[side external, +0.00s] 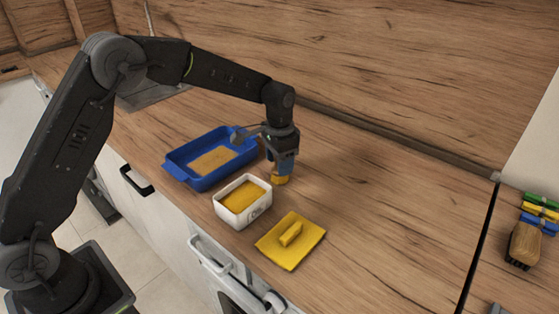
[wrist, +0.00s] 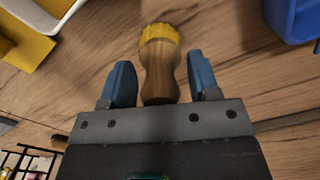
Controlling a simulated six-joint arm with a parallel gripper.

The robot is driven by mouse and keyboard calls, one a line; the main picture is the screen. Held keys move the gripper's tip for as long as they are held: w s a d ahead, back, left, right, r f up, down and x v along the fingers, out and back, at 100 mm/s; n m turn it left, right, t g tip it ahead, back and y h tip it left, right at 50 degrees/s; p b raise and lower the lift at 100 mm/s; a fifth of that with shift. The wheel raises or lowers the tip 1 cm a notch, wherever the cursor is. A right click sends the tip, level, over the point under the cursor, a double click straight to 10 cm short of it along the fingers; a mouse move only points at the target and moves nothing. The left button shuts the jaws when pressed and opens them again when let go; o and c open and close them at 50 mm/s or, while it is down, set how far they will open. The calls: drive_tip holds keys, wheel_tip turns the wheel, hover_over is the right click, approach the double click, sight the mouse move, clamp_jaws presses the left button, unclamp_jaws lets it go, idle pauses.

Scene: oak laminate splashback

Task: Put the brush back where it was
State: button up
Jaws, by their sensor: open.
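The brush has a pale wooden handle and a yellow end. In the wrist view the brush (wrist: 160,72) lies between the two blue fingers of my gripper (wrist: 162,80), with a visible gap on each side. My gripper is open around the handle and does not appear to touch it. In the side view my gripper (side external: 283,162) points down at the counter, and only the brush's yellow end (side external: 280,179) shows below the fingers, at or close to the counter. The handle is hidden there.
A blue tray (side external: 180,168) stands left of my gripper, and a white tub (side external: 232,218) with yellow contents stands in front. A dark-bristled brush (side external: 524,241) and coloured clips (side external: 541,212) lie far right. The counter's right-middle is clear.

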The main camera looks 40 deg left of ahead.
wheel_tip(320, 180, up, 12)
drive_tip(key=shift+f, duration=0.1)
drive_tip(key=s+a+r+n+t, duration=0.15)
drive_tip(key=s+r, duration=0.25)
drive_tip(key=s, duration=0.5)
drive_tip(key=s+a+r+n+t, duration=0.1)
drive_tip(key=s+r+t, duration=0.1)
drive_tip(key=s+r, duration=0.45)
drive_tip(key=s+f+n+t, duration=0.1)
drive_tip(key=s+f, duration=0.2)
drive_tip(key=s, duration=0.4)
drive_tip(key=s+f+n+t, duration=0.1)
drive_tip(key=s+f, duration=0.2)
drive_tip(key=s, duration=0.5)
drive_tip(key=shift+s+a+f, duration=0.2)
drive_tip(key=shift+a, duration=0.1)
